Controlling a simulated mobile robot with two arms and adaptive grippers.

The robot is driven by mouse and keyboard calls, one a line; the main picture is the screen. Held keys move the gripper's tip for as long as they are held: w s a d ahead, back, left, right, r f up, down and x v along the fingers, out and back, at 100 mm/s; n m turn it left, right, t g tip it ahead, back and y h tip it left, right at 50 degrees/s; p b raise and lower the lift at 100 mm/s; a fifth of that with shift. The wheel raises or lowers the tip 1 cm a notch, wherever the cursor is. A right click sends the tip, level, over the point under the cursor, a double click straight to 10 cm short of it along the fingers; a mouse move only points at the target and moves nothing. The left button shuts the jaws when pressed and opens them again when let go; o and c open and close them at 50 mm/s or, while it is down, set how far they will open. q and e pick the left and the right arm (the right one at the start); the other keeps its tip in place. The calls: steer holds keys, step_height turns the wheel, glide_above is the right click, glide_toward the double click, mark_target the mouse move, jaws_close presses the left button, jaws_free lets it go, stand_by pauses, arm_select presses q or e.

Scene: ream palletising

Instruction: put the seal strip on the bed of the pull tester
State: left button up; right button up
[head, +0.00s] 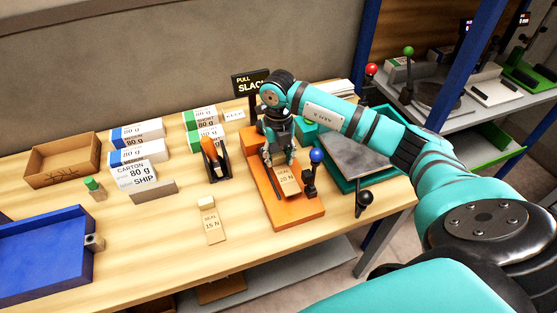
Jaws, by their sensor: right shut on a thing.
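The orange pull tester (303,212) stands on the wooden table right of centre, with a blue-knobbed lever on its right side. My right gripper (279,158) is over its bed, fingers pointing down. It is shut on a tan seal strip (287,181) marked "SEAL 20 N", at the strip's far end. The strip lies along the bed, or just above it; I cannot tell whether it touches. A second seal strip (211,222), marked "SEAL 15 N", lies on the table to the left of the tester. My left gripper is out of view.
A black stand with an orange-handled tool (211,152) is close left of the tester. Wrapped reams (137,133), a cardboard box (63,160) and a blue tray (40,257) are further left. A teal-framed grey plate (358,156) stands right. The front table area is mostly clear.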

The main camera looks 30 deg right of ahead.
mark_target(278, 164)
steer(key=shift+f+p, duration=0.85)
steer(key=shift+f, duration=0.7)
steer(key=shift+w+f, duration=0.1)
steer(key=shift+f, duration=0.2)
steer(key=shift+f, duration=0.1)
steer(key=o, duration=1)
steer(key=shift+r, duration=0.3)
steer(key=shift+d+r+b, duration=0.1)
steer(key=shift+r+b, duration=0.25)
step_height(278, 164, up, 11)
steer(key=b, duration=0.3)
